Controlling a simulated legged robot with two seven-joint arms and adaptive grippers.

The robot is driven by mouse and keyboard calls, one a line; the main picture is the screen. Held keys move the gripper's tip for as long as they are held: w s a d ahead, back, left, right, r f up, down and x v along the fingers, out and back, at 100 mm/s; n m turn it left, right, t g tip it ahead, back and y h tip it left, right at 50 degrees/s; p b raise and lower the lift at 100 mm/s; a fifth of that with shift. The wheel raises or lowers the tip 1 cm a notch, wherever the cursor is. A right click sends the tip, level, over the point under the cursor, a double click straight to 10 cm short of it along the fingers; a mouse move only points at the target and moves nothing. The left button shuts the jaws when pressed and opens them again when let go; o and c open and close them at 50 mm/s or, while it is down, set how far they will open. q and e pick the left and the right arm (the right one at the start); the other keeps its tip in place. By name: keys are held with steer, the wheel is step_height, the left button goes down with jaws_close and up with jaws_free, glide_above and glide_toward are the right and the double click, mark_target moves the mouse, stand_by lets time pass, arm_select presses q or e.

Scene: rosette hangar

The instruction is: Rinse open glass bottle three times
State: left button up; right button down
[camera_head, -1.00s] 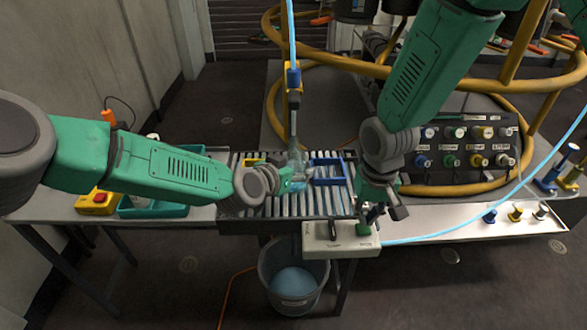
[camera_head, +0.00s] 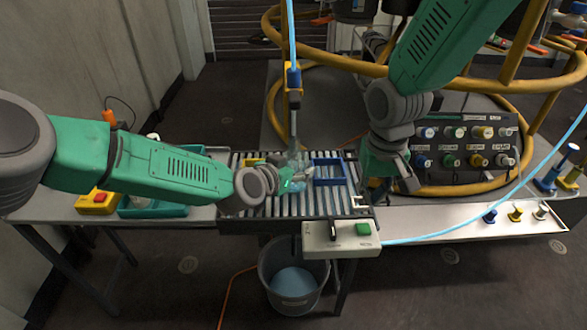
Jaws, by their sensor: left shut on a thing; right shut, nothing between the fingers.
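A clear glass bottle (camera_head: 297,163) is at the left end of my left arm's reach, over the slatted rack (camera_head: 326,205). My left gripper (camera_head: 290,183) is shut on it; the fingers and glass overlap, so its exact tilt and opening are hard to tell. A spray nozzle with a blue and yellow head (camera_head: 293,78) hangs from a blue hose directly above the bottle. My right gripper (camera_head: 388,184) is shut and empty, above the rack's right end.
A blue square frame (camera_head: 328,171) lies on the rack beside the bottle. A bucket (camera_head: 292,285) with bluish liquid stands on the floor below. A teal tray (camera_head: 150,211) and a yellow box with a red button (camera_head: 98,201) are at left. Yellow rails and a valve panel (camera_head: 468,150) stand behind at right.

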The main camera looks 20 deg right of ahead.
steer(key=shift+r, duration=0.3)
